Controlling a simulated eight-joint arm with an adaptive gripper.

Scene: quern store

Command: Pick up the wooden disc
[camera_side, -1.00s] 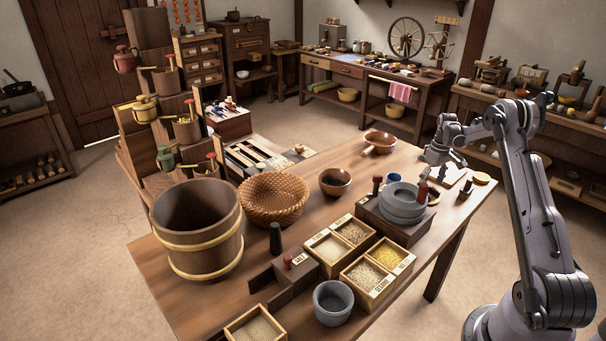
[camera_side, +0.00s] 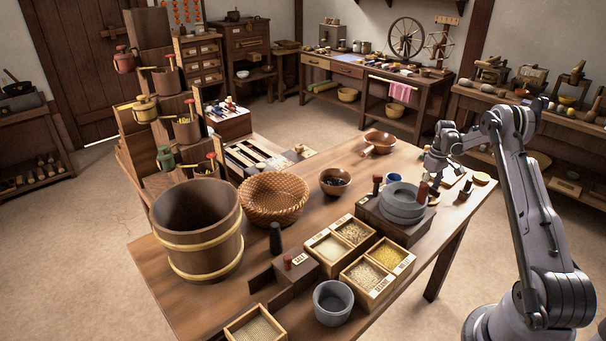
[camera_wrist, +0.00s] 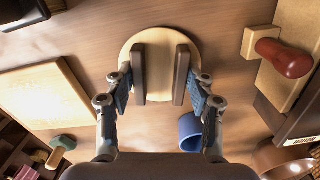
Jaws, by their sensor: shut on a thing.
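In the side view my gripper (camera_side: 435,168) is low over the far right part of the table, and I cannot make out the disc there. I cannot tell whether the disc touches the tabletop.
A blue cup (camera_wrist: 190,128) stands close to the right finger. A pale board (camera_wrist: 45,105) lies to the left. The stone quern (camera_side: 404,205) stands in front of my gripper in the side view. A wooden scoop bowl (camera_side: 380,141) is to the left.

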